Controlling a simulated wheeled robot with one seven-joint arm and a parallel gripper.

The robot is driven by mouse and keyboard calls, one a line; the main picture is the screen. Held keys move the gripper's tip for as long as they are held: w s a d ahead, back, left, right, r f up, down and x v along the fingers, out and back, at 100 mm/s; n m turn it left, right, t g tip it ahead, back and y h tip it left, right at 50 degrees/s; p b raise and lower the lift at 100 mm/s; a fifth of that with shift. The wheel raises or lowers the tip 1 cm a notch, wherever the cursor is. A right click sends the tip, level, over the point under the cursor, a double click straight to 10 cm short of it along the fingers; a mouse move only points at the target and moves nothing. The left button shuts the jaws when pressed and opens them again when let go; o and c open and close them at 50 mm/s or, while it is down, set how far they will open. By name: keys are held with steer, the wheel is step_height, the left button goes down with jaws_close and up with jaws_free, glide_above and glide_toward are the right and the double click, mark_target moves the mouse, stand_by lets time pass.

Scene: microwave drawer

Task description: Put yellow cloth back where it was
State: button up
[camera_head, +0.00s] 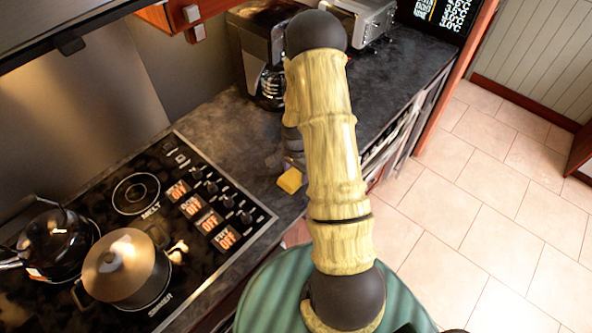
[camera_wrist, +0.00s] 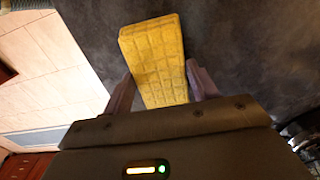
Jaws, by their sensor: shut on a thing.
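The yellow cloth (camera_wrist: 156,58) is a flat, folded-looking rectangle with a quilted grid pattern. In the wrist view it lies between the two fingers of my gripper (camera_wrist: 160,88), which is shut on it. In the head view the cloth (camera_head: 290,181) shows as a small yellow patch at the front edge of the dark counter, left of my arm. My gripper (camera_head: 292,163) is mostly hidden behind my arm there. I cannot tell whether the cloth touches the counter.
A stove (camera_head: 195,205) with a lidded pot (camera_head: 125,265) and a dark pan (camera_head: 52,243) is at the left. A coffee maker (camera_head: 262,62) and a silver appliance (camera_head: 368,18) stand at the back of the counter (camera_head: 232,118). Tiled floor (camera_head: 490,190) is clear at right.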

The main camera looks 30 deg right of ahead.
mark_target(296, 173)
steer(key=shift+f, duration=0.2)
steer(key=o, duration=0.9)
steer(key=shift+o, duration=0.2)
steer(key=shift+r, duration=0.1)
step_height(296, 173, up, 12)
steer(key=b, duration=0.3)
steer(key=shift+b, duration=0.3)
steer(key=shift+r, duration=0.1)
